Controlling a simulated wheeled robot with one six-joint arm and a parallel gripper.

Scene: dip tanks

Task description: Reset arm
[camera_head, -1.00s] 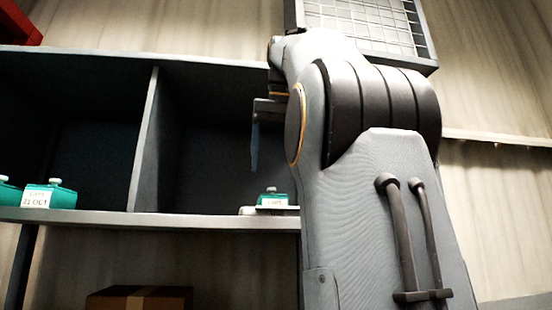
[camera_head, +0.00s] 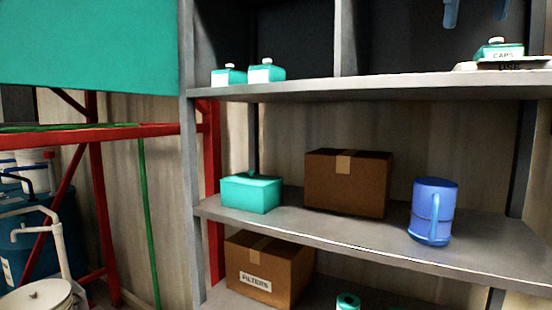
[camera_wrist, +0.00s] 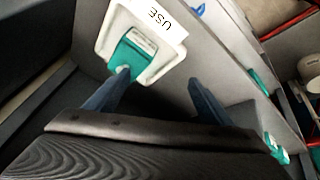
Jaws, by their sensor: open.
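My gripper shows in the wrist view (camera_wrist: 158,80) as two blue fingers spread apart with nothing between them. In the head view only its fingertips (camera_head: 475,10) show at the top edge, above and left of a white tray (camera_head: 465,66). The tray, marked USE, stands on the upper shelf. A teal container labelled CAPS (camera_head: 500,51) sits on it. The wrist view also shows the tray (camera_wrist: 107,40) and the teal container (camera_wrist: 128,58) just beyond the fingers. The rest of my arm is out of the head view.
The shelf unit (camera_head: 300,90) has an upright divider. Two teal bottles (camera_head: 267,72) stand on its upper shelf at left. Below are a teal box (camera_head: 250,194), a brown carton (camera_head: 348,183) and a blue mug (camera_head: 430,212). A red frame (camera_head: 100,135) stands at left.

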